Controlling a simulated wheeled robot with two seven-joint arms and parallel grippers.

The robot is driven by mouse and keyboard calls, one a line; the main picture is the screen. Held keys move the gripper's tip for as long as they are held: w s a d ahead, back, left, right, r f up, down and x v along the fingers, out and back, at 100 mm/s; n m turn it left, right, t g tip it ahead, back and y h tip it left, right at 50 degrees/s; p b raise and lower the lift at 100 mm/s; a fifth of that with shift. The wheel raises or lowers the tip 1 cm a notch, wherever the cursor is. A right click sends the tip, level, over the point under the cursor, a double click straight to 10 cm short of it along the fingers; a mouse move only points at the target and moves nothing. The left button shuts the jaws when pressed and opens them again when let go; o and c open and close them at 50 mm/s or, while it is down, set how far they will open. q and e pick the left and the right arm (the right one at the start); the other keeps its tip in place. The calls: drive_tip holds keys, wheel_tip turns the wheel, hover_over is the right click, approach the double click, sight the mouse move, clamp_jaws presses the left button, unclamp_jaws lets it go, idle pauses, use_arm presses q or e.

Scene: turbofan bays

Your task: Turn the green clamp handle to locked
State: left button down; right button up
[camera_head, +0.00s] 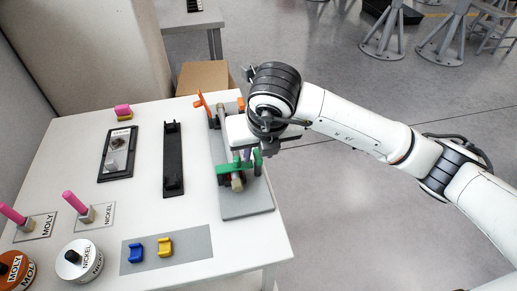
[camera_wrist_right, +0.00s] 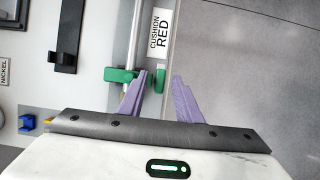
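The green clamp (camera_head: 222,171) sits on a grey plate (camera_head: 247,207) at the right side of the white table. Its upright green handle (camera_head: 257,162) stands at the right. In the right wrist view the clamp body (camera_wrist_right: 118,75) lies across a pale rod, with the green handle (camera_wrist_right: 160,80) to its right. My right gripper (camera_wrist_right: 160,76) is open, its purple fingers apart, with the handle showing between the fingertips. Contact cannot be told. In the head view my right gripper (camera_head: 247,154) is over the clamp and partly hidden by its own arm. My left gripper is not in view.
An orange clamp (camera_head: 202,103) is at the plate's far end. A black holder (camera_head: 173,160) stands left of the plate. Blue (camera_head: 136,253) and yellow (camera_head: 165,246) blocks lie on a grey mat near the front. A "CUSHION RED" label (camera_wrist_right: 159,32) is beside the rod.

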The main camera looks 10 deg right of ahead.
drive_tip(key=shift+c, duration=0.2)
clamp_jaws()
